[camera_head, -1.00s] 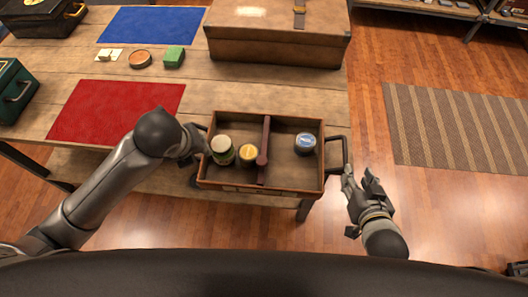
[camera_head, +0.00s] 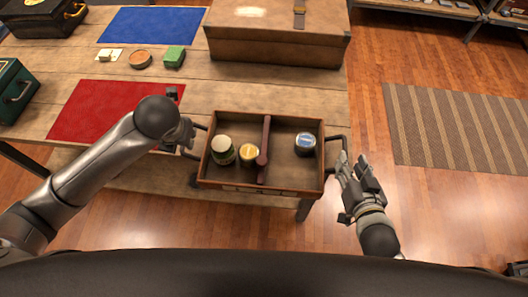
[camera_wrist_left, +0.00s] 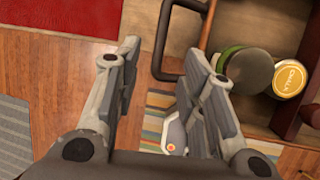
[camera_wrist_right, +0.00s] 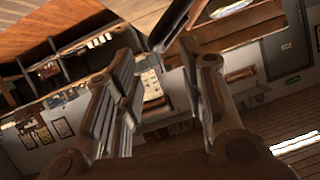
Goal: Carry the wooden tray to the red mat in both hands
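The wooden tray (camera_head: 215,180) sits at the table's front edge, with a dark handle at each end and a brown bar across its middle. It holds a green jar with a pale lid (camera_head: 222,149), a yellow tin (camera_head: 249,155) and a blue-lidded jar (camera_head: 305,144). The red mat (camera_head: 80,112) lies flat to its left, partly hidden by my left arm. My left gripper (camera_wrist_left: 160,75) is open beside the left handle (camera_wrist_left: 158,50), which is not gripped. My right gripper (camera_head: 354,166) is open beside the right handle (camera_head: 345,146); its fingers also show apart in the right wrist view (camera_wrist_right: 165,75).
A large brown case (camera_head: 275,45) stands behind the tray. A blue mat (camera_head: 150,25), a green block (camera_head: 174,57) and an orange-topped tin (camera_head: 140,59) lie behind the red mat. A green box (camera_head: 15,90) is at far left.

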